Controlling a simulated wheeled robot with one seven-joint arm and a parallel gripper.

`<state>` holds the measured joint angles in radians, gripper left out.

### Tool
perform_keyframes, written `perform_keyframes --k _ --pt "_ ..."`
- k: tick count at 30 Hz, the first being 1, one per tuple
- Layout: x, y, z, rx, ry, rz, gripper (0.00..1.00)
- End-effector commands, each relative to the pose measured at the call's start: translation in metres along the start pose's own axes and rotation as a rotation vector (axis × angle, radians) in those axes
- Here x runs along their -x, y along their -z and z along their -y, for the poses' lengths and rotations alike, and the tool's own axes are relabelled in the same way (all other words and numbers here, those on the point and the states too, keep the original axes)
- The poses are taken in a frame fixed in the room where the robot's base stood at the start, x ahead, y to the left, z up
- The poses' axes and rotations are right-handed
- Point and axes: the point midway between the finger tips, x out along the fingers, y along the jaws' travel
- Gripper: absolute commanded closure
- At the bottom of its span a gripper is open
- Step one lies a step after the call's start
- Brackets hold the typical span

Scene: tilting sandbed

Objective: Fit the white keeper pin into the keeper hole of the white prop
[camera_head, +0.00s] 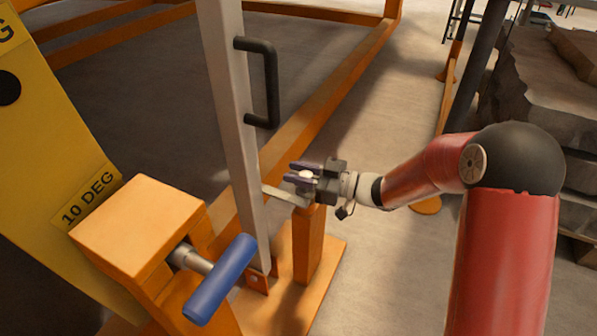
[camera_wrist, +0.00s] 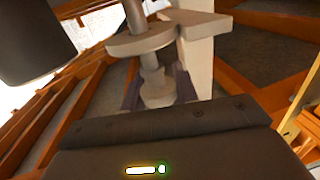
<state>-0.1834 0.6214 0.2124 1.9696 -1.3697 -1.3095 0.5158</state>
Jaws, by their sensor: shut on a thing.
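The white prop (camera_head: 232,110) is a tall pale beam that leans slightly, with a flat pale tab (camera_head: 285,196) sticking out to the right near its lower end. My gripper (camera_head: 304,174) is just above this tab, shut on the white keeper pin (camera_head: 306,175). In the wrist view the pin's rounded head (camera_wrist: 158,90) shows between the dark fingers, and a grey shaft runs from it to a round-ended plate (camera_wrist: 143,41) beside the prop (camera_wrist: 198,65). The keeper hole is hidden. I cannot tell whether the pin is in it or only lined up with it.
A black handle (camera_head: 270,85) is on the prop above my gripper. An orange post (camera_head: 308,245) rises below my gripper. A yellow angle plate (camera_head: 50,150) stands at left. Clear floor lies behind.

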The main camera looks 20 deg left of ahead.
Motion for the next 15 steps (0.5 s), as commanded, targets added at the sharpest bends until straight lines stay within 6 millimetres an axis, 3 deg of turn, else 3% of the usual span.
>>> perform_keyframes --k 15 --pt "0.0 -0.014 0.0 0.0 0.0 0.0 0.94"
